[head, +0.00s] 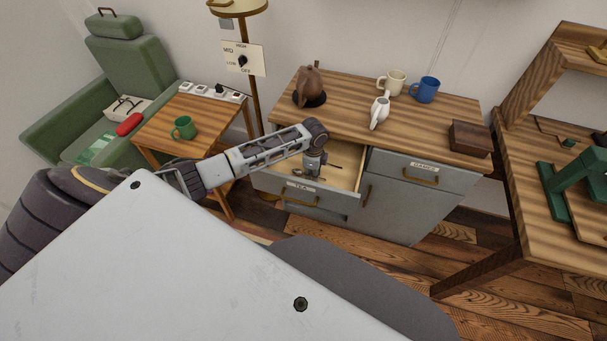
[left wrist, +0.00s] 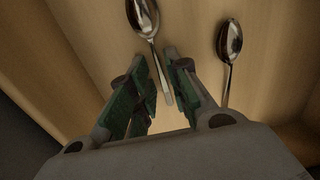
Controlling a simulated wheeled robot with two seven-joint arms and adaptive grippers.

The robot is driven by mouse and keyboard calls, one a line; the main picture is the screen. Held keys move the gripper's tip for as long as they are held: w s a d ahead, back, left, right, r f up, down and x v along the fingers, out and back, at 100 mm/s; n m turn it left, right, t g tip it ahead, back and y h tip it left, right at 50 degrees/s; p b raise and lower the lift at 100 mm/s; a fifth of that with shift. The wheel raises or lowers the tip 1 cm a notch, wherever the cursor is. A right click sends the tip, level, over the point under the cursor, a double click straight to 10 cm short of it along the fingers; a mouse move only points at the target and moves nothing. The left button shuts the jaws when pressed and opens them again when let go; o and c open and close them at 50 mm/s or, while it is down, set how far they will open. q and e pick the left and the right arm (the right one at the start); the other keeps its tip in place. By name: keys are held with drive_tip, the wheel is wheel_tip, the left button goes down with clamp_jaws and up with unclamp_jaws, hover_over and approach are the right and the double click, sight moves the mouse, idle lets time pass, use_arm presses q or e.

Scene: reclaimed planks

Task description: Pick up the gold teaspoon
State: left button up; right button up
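In the left wrist view, two spoons lie on the pale wooden floor of the drawer. The first spoon (left wrist: 146,17) has its bowl beyond my fingertips and its handle running back between the fingers. The second spoon (left wrist: 229,45) lies to the right, outside the right finger. Both look silvery brown in this dim light, and I cannot tell which is gold. My left gripper (left wrist: 156,56) is open, its green-padded fingers apart on either side of the first handle. In the head view my left gripper (head: 313,174) points down into the open TEA drawer (head: 304,197). My right gripper is not in view.
A side table (head: 195,125) with a green mug stands left. A desk (head: 540,205) stands right.

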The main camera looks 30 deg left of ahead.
use_arm(q)
clamp_jaws()
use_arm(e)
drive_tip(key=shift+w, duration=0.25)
use_arm(q)
drive_tip(key=shift+r, duration=0.15)
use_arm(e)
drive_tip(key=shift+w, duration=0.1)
use_arm(q)
drive_tip(key=shift+r, duration=0.25)
wheel_tip(320, 180, up, 9)
drive_tip(key=p, duration=0.1)
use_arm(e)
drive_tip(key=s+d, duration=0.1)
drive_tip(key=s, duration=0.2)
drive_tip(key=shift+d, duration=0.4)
use_arm(q)
drive_tip(key=shift+r, duration=0.1)
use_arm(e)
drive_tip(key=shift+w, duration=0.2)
use_arm(q)
drive_tip(key=shift+w+r+p, duration=0.1)
drive_tip(key=shift+r+p, duration=0.05)
drive_tip(key=shift+p, duration=0.15)
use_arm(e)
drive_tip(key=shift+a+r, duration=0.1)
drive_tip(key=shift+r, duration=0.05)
